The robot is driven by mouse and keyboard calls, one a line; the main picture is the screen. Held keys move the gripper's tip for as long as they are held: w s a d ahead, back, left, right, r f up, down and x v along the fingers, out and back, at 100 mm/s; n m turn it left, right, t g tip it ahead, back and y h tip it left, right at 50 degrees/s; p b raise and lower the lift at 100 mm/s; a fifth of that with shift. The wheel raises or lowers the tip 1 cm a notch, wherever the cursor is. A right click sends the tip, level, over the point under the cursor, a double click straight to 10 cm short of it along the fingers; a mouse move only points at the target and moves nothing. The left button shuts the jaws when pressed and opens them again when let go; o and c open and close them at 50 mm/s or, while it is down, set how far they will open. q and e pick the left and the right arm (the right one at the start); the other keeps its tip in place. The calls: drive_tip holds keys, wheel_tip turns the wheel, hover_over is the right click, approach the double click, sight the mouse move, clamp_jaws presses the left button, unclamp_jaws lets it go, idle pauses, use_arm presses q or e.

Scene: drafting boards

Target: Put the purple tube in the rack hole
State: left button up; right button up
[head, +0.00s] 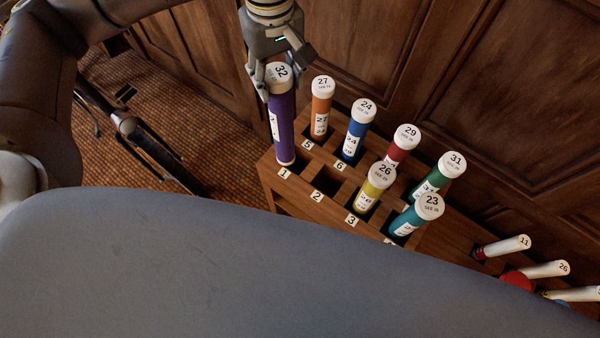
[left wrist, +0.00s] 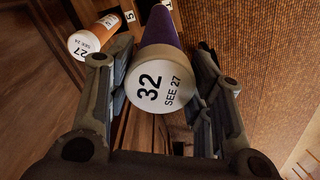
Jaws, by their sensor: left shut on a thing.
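The purple tube (head: 282,125) has a white cap marked 32 and stands roughly upright at the left end of the wooden rack (head: 315,205). Its lower end is at the hole labelled 1; I cannot tell whether it is inside the hole or just above it. My left gripper (head: 279,78) is shut on the tube near its cap, from above. In the left wrist view the cap (left wrist: 160,86) lies between the two fingers (left wrist: 158,95), with the purple body (left wrist: 161,27) behind it. My right gripper is not in view.
An orange tube (head: 321,110) stands close to the right of the purple one. Blue, red, yellow, green and teal tubes fill other holes. The hole at label 2 (head: 327,182) looks empty. Wood panelling (head: 360,45) is close behind; a grey surface (head: 250,265) covers the front.

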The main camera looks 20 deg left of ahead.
sight(289, 66)
use_arm(q)
drive_tip(key=n, duration=0.1)
drive_tip(key=w+d+r+n, duration=0.1)
drive_tip(key=n, duration=0.1)
drive_tip(key=w+n, duration=0.1)
drive_tip(key=shift+w+d+r, duration=0.1)
drive_tip(key=shift+d+r, duration=0.1)
drive_tip(key=shift+r, duration=0.05)
wheel_tip(289, 66, down, 18)
drive_tip(key=n+p, duration=0.1)
drive_tip(key=shift+w+d+r, duration=0.2)
drive_tip(key=shift+w+d, duration=0.05)
drive_tip(key=shift+d, duration=0.05)
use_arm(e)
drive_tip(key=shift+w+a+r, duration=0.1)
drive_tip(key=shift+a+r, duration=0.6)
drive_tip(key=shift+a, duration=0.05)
use_arm(q)
drive_tip(key=shift+f, duration=0.2)
drive_tip(key=o, duration=1.5)
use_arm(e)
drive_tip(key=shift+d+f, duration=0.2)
use_arm(q)
drive_tip(key=shift+r, duration=0.1)
